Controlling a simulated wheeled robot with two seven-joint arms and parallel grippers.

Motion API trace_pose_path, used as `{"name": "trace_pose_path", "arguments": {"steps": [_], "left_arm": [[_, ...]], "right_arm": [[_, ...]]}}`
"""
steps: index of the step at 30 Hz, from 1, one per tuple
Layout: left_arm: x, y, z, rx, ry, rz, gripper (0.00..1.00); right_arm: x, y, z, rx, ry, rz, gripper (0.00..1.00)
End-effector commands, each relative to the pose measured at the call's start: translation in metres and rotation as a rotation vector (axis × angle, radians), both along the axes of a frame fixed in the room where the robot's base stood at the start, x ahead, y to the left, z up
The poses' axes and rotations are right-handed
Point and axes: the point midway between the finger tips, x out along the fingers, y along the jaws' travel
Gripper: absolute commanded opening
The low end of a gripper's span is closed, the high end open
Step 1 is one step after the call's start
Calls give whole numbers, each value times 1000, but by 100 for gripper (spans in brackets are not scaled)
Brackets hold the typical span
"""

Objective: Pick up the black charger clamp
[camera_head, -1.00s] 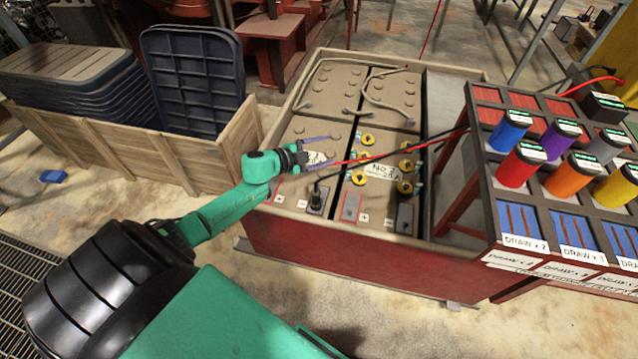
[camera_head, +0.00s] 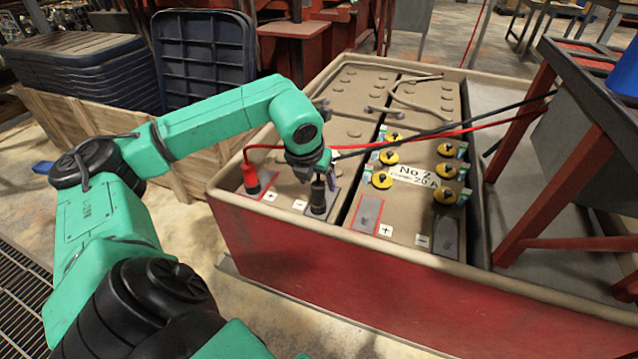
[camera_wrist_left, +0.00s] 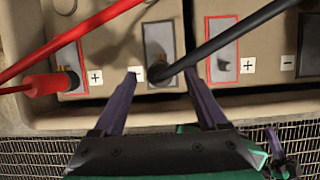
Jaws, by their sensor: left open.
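The black charger clamp (camera_head: 318,197) stands upright on the minus terminal plate of the left battery. A black cable runs from its top to the right. My left gripper (camera_head: 322,170) is directly above it, pointing down. In the left wrist view the open fingers of my left gripper (camera_wrist_left: 160,92) are on either side of the black clamp (camera_wrist_left: 163,76) and its cable, with gaps showing. The wrist partly hides the clamp's top in the head view. My right gripper is not in view.
A red clamp (camera_head: 251,178) with a red cable stands on the plus terminal to the left. The battery No 2 (camera_head: 405,205) with yellow caps lies to the right. The red box rim (camera_head: 290,215) runs in front. A dark rack (camera_head: 590,130) stands at right.

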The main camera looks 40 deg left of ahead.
Motion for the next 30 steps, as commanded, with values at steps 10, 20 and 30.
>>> {"name": "trace_pose_path", "arguments": {"steps": [10, 20, 30], "left_arm": [[19, 6, -53, -4, 0, 1, 76], [21, 7, -54, -2, 0, -2, 37], [21, 7, -53, -1, -2, -1, 0]], "right_arm": [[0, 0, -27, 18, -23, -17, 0], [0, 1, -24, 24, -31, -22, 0], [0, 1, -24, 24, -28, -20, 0]]}}
